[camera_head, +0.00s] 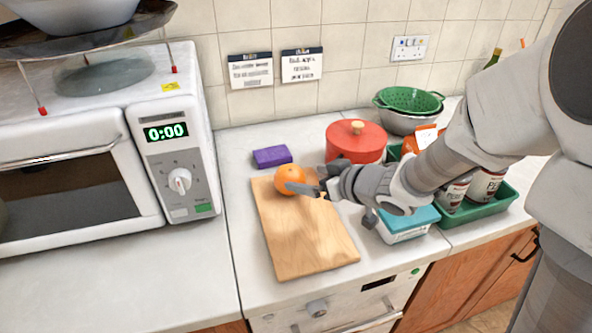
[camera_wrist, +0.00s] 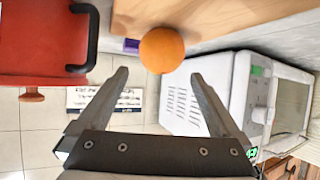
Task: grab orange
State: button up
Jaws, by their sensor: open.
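The orange (camera_head: 289,179) sits at the far end of the wooden cutting board (camera_head: 305,235) on the counter. My gripper (camera_head: 306,184) is at the orange's right side in the head view, with a finger overlapping its lower right edge. In the wrist view the orange (camera_wrist: 162,50) appears just beyond and between the two open fingertips of my gripper (camera_wrist: 158,75), with nothing held between them. I cannot tell whether a finger touches the orange.
A purple block (camera_head: 272,156) lies behind the board. A red pot (camera_head: 355,142) stands behind my gripper. A blue-white box (camera_head: 408,226) and a green tray (camera_head: 490,207) with cans are to the right. A microwave (camera_head: 178,150) stands left. The board's front is bare.

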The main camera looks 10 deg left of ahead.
aim_at(290, 176)
jog(key=x, duration=0.3)
jog(key=shift+a, duration=0.1)
jog(key=b+x, duration=0.1)
jog(key=x, duration=0.1)
jog(key=b+x, duration=0.1)
jog(key=x, duration=0.1)
jog(key=shift+s+f, duration=0.15)
jog(key=shift+f, duration=0.2)
jog(key=shift+w+a+f, duration=0.2)
jog(key=shift+w+a, duration=0.2)
jog(key=c, duration=1.1)
jog(key=shift+r, duration=0.1)
jog(key=shift+c, duration=0.7)
